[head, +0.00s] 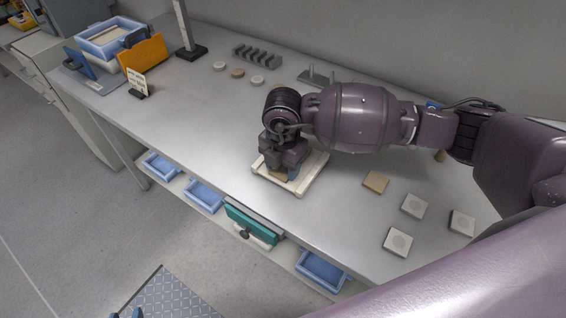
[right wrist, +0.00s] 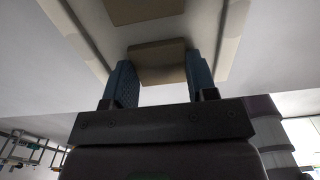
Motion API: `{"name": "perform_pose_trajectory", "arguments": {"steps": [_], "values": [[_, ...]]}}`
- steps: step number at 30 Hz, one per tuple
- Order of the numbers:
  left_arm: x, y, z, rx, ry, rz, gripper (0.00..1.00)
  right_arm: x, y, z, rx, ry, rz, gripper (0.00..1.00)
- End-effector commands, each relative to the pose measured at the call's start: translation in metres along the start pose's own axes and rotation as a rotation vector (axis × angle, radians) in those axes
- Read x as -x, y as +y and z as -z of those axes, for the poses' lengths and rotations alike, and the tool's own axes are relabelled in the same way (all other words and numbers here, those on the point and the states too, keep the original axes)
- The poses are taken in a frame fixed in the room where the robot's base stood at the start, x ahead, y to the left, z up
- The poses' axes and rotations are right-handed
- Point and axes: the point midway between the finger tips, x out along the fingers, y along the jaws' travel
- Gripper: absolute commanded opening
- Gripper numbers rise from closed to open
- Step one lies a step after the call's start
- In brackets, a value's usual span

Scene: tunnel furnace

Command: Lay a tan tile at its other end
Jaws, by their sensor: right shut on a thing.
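My right gripper (head: 284,168) is low over a cream-coloured tray (head: 312,168) on the grey bench. In the right wrist view my right gripper (right wrist: 161,78) has its blue fingers shut on a tan tile (right wrist: 160,62). Beyond it, another tan tile (right wrist: 142,8) shows at the top edge, inside the tray (right wrist: 225,45). The gripper hides much of the tray in the head view, and I cannot tell whether the held tile touches the floor. A loose tan tile (head: 375,182) lies right of the tray. Two blue fingertips of my left gripper (head: 125,315) show apart at the bottom edge.
Several pale square tiles (head: 398,242) lie at the bench's right front. Small discs (head: 238,73), a grey slotted rack (head: 257,56) and a black-based post (head: 190,50) stand behind. A blue bin (head: 110,36) and orange holder (head: 143,53) are far left. Blue trays (head: 203,196) sit below.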

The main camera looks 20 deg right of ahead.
Motion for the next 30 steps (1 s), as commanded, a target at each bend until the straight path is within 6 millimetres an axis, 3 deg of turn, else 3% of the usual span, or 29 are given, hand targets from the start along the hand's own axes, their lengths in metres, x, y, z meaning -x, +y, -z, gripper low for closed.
{"name": "perform_pose_trajectory", "arguments": {"steps": [1, 6, 17, 30], "values": [[0.001, 0.000, -0.001, 0.000, -0.002, 0.000, 0.43, 0.000, 0.000, 0.000, 0.000, 0.000, 0.000, 0.57], [0.002, 0.000, -0.003, 0.001, -0.006, 0.001, 0.43, 0.000, 0.000, 0.000, 0.000, 0.000, 0.000, 0.82], [0.001, 0.000, -0.001, 0.000, -0.002, 0.001, 0.43, 0.005, 0.000, 0.000, 0.000, 0.000, 0.000, 0.82], [0.003, -0.001, 0.015, -0.001, 0.017, 0.000, 0.43, 0.077, 0.000, 0.000, 0.001, -0.002, -0.002, 0.82]]}}
